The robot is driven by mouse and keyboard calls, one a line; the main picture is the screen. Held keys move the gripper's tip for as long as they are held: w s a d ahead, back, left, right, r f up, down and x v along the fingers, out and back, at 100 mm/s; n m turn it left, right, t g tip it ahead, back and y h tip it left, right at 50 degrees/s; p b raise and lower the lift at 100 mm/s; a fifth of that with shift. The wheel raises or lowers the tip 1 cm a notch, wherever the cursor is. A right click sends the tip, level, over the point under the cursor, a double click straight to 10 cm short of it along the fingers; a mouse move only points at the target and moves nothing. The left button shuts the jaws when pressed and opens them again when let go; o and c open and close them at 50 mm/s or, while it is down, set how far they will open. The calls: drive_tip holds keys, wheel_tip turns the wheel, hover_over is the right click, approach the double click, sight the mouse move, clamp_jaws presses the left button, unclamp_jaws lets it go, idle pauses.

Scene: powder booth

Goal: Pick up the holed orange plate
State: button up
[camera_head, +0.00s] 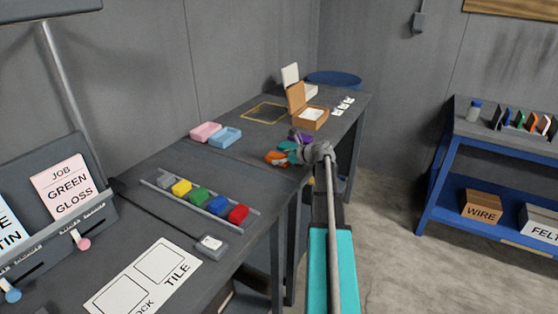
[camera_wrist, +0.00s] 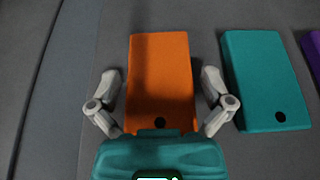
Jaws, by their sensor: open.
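The orange plate (camera_wrist: 160,75) lies flat on the grey table in the wrist view, with a dark round hole near its lower end. It also shows in the head view (camera_head: 275,157), partly hidden by my arm. My gripper (camera_wrist: 163,78) is open, its two fingers on either side of the plate's lower half with a gap on each side. In the head view my gripper (camera_head: 296,156) is over the plate at the table's near right edge. I cannot tell its exact height above the table.
A teal plate (camera_wrist: 265,75) with a hole lies just right of the orange one, close to my right finger. A purple plate (camera_wrist: 314,48) is farther right. Colored blocks (camera_head: 200,195) sit in a rail to the left.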

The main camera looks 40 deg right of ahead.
sight(280, 157)
drive_tip(key=c, duration=1.1)
drive_tip(key=shift+o, duration=0.2)
drive_tip(key=shift+r, duration=0.2)
wheel_tip(280, 157, up, 3)
drive_tip(key=p, duration=0.3)
drive_tip(key=s+d+r+p, duration=0.2)
drive_tip(key=s+r+p, duration=0.7)
drive_tip(key=s, duration=0.5)
drive_tip(key=shift+r+p, duration=0.35)
drive_tip(key=shift+p, duration=0.15)
drive_tip(key=shift+w, duration=0.1)
